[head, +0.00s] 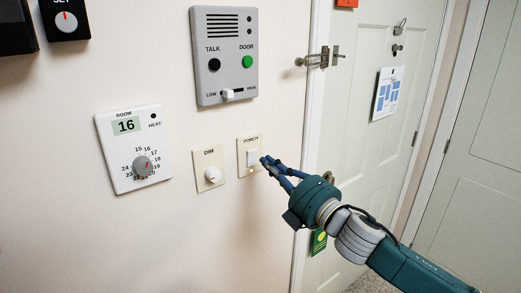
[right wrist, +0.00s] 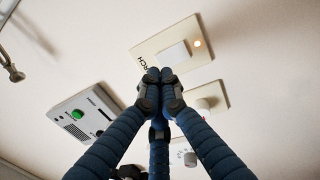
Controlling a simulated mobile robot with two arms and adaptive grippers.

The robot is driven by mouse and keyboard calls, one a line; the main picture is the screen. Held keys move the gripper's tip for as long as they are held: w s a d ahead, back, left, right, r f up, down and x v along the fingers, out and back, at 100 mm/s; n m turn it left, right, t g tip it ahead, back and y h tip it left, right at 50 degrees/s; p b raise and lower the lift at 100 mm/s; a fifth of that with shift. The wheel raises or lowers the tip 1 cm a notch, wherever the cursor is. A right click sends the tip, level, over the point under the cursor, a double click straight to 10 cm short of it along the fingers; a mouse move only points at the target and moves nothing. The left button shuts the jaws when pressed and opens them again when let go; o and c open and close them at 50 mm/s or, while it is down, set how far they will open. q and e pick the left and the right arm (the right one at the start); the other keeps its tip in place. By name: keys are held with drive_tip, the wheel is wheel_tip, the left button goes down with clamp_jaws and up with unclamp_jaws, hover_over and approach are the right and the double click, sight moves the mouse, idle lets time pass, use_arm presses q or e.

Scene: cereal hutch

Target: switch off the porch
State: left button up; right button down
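The porch switch (head: 243,145) is a cream plate labelled PORCH on the wall left of the door frame. It has a white rocker (head: 252,158) and a small light. In the right wrist view the rocker (right wrist: 174,54) shows with the light (right wrist: 197,43) beside it glowing orange. My right gripper (head: 264,160) is at the right edge of the plate in the head view. In the right wrist view its fingertips (right wrist: 160,75) are together, with nothing between them, near the rocker. I cannot tell whether they touch the plate. My left gripper is not in view.
A dim knob plate (head: 211,182) is just left of the switch. The room thermostat (head: 119,160) is further left. The intercom (head: 225,83) with TALK and DOOR buttons is above. A door (head: 365,160) with a latch (head: 318,59) is at right.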

sight(254, 150)
drive_tip(key=p+x, duration=0.1)
drive_tip(key=x, duration=0.2)
drive_tip(key=shift+w+a+r, duration=0.1)
drive_tip(key=shift+w+r, duration=0.05)
drive_tip(key=shift+w, duration=0.1)
drive_tip(key=shift+w+a, duration=0.2)
drive_tip(key=shift+w, duration=0.05)
drive_tip(key=shift+w+a+r+p, duration=0.1)
drive_tip(key=shift+w+r+p, duration=0.1)
drive_tip(key=shift+p, duration=0.2)
drive_tip(key=shift+s+f, duration=0.1)
